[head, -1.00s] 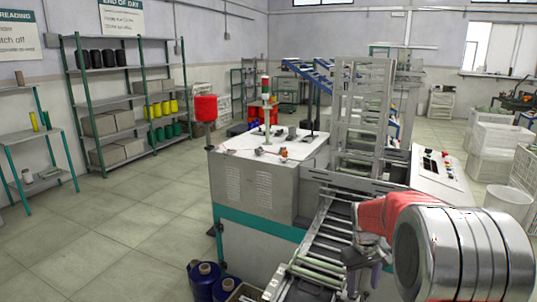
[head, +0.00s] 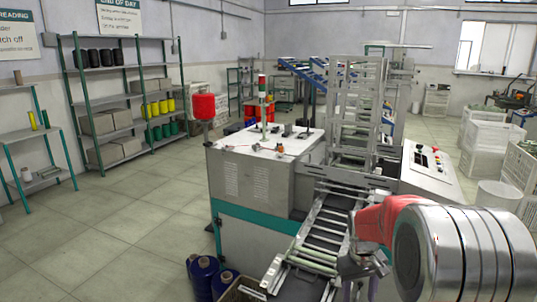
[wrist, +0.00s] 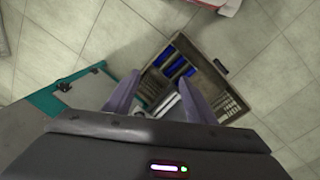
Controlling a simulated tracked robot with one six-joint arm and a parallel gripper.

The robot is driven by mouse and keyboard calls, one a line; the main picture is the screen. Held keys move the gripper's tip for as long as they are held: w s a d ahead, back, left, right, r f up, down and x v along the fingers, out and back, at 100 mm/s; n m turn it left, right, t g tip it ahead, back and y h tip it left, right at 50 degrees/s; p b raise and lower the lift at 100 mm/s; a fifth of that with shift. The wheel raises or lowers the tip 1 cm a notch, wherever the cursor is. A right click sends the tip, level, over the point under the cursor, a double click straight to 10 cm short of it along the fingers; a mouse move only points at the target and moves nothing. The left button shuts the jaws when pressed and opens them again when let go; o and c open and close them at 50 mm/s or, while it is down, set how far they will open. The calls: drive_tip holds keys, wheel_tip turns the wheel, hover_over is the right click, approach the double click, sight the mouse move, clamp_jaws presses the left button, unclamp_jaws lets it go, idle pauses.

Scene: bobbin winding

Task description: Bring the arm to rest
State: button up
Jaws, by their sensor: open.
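My arm, with a red link and a large silver joint, reaches in from the lower right of the head view. My gripper (head: 362,265) hangs beside the roller conveyor (head: 318,240), and part of it is hidden by the arm. In the wrist view my gripper (wrist: 158,100) has two purple-grey fingers spread apart with nothing held between them. Beyond the fingertips is an open crate (wrist: 213,62) holding blue and pale items, apart from the fingers and lower down.
A grey and teal machine cabinet (head: 255,185) stands left of the conveyor. Dark blue cones (head: 204,275) sit on the floor at its front. A control panel (head: 430,168) and white crates (head: 485,145) are to the right. Open tiled floor lies to the left.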

drive_tip(key=s+a+r+t, duration=0.2)
drive_tip(key=s+r, duration=0.4)
drive_tip(key=s, duration=0.3)
drive_tip(key=s+a+r+t, duration=0.1)
drive_tip(key=s+a+r, duration=0.4)
drive_tip(key=s, duration=0.4)
drive_tip(key=s+a+r+m+t+y, duration=0.1)
drive_tip(key=s+a+r+t, duration=0.1)
drive_tip(key=s+r, duration=0.5)
drive_tip(key=shift+s+a+t, duration=0.3)
drive_tip(key=shift+s+a, duration=0.4)
drive_tip(key=shift+s, duration=0.35)
drive_tip(key=shift+o, duration=0.4)
